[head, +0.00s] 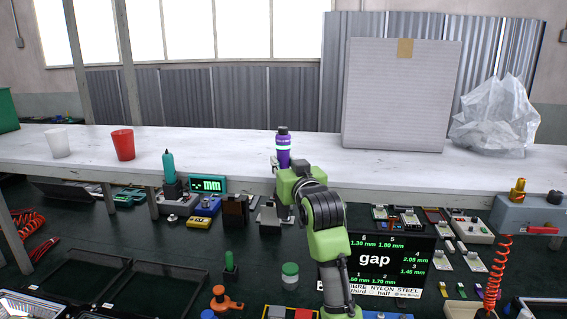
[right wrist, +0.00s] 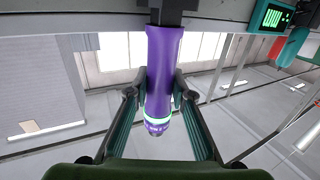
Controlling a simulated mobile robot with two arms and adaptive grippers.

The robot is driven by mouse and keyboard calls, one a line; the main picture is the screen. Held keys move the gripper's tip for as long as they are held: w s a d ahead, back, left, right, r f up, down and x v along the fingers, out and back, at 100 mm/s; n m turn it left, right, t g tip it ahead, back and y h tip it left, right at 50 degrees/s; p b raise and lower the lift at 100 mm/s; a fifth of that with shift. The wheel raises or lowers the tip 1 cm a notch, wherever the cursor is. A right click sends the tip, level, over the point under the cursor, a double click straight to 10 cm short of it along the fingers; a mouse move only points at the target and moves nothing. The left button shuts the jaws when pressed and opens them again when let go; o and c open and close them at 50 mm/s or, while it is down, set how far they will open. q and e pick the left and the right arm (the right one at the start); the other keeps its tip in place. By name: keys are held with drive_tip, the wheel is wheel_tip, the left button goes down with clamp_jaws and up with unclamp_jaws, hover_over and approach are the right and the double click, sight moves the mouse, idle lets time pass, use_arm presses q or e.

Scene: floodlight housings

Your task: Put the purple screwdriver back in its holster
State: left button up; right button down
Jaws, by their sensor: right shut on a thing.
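The purple screwdriver (head: 283,152) stands upright with its dark-capped end up and a pale band below the cap. My right gripper (head: 276,163) is shut on it. In the right wrist view, which looks upside down, the purple handle (right wrist: 164,62) runs between both fingers. Its lower end meets a black block (right wrist: 172,12) at the top edge; I cannot tell whether it is inside it. In the head view a dark holster on a light base (head: 268,215) stands below the gripper, partly hidden by my arm. My left gripper is not in view.
A teal screwdriver (head: 168,166) stands in a similar holder to the left. The white shelf (head: 225,150) runs behind, with a red cup (head: 123,145). A gap screen (head: 385,262) stands right of my arm.

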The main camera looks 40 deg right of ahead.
drive_tip(key=shift+f+b, duration=0.4)
drive_tip(key=shift+f, duration=0.15)
drive_tip(key=c, duration=1.7)
unclamp_jaws()
drive_tip(key=shift+s+f, duration=0.1)
drive_tip(key=shift+f, duration=0.05)
drive_tip(key=v, duration=1.2)
drive_tip(key=shift+a, duration=0.1)
